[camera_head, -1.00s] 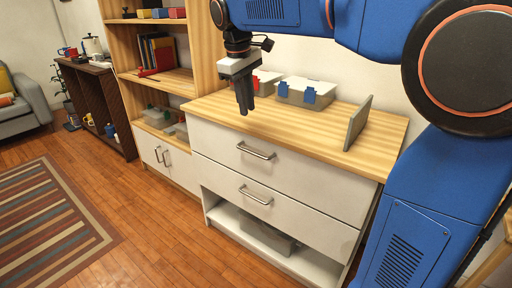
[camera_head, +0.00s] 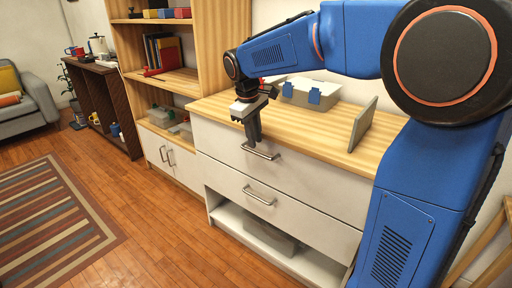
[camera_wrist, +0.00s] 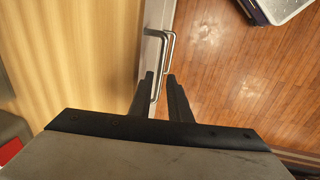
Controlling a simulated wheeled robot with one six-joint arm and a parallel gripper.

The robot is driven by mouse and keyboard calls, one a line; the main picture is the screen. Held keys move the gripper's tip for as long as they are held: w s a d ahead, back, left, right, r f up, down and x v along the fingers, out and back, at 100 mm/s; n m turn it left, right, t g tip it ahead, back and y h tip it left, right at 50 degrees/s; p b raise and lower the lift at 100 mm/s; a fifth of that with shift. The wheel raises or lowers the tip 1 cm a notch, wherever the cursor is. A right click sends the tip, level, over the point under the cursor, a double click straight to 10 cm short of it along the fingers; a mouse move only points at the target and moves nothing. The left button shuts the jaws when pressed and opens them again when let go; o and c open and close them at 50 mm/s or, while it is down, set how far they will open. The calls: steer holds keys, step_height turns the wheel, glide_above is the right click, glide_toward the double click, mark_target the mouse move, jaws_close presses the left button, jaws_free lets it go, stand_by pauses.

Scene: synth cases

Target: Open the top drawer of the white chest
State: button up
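The white chest (camera_head: 318,182) has a wooden top and two drawers above an open shelf. Its top drawer (camera_head: 310,174) is closed, with a metal bar handle (camera_head: 264,154). The second drawer (camera_head: 300,217) is also closed, with a similar handle (camera_head: 258,197). My gripper (camera_head: 255,144) points down at the top drawer's front, by its handle. In the wrist view my gripper (camera_wrist: 160,76) is open, with a gap between the two fingers. A handle bar (camera_wrist: 170,48) runs toward that gap; I cannot tell whether the fingers touch it.
A lidded box with blue latches (camera_head: 312,92) and an upright grey panel (camera_head: 362,124) stand on the chest top. A wooden shelf unit (camera_head: 216,60) adjoins at the left. The floor before the chest is clear, with a striped rug (camera_head: 50,215) further left.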

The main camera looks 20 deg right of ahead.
mark_target(256, 153)
steer(key=shift+w+d+f, duration=0.1)
steer(key=shift+d+f, duration=0.05)
steer(key=shift+f, duration=0.9)
steer(key=shift+w+d+f, duration=0.1)
steer(key=shift+d+f, duration=0.05)
steer(key=shift+f, duration=0.9)
jaws_close()
steer(key=shift+a, duration=0.1)
